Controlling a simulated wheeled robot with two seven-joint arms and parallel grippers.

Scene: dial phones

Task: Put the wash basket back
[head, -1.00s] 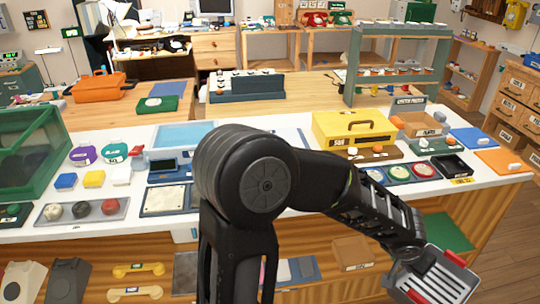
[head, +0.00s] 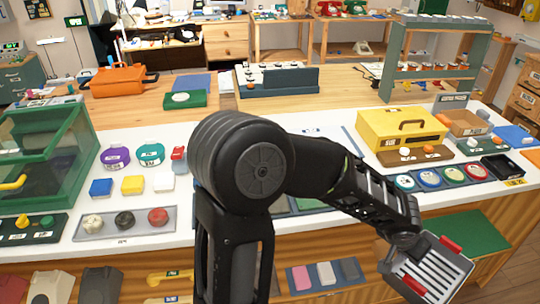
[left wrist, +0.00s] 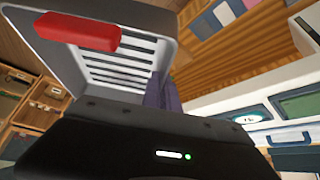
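The wash basket (head: 458,268) looks like a grey slotted tray with red bars on two opposite sides. It hangs at the end of my left arm at the lower right of the head view, in front of the counter. It fills the upper left of the left wrist view (left wrist: 118,72), with one red bar showing. My right gripper is not in view. The light-blue basin is hidden behind my left arm in the head view now.
The white counter (head: 100,238) is crowded: a green glass case (head: 40,150), a yellow box (head: 400,132), a tray of round balls (head: 122,222) and several coloured discs (head: 430,178). A green-topped stool or shelf (head: 470,238) stands near the basket. A wooden table lies behind.

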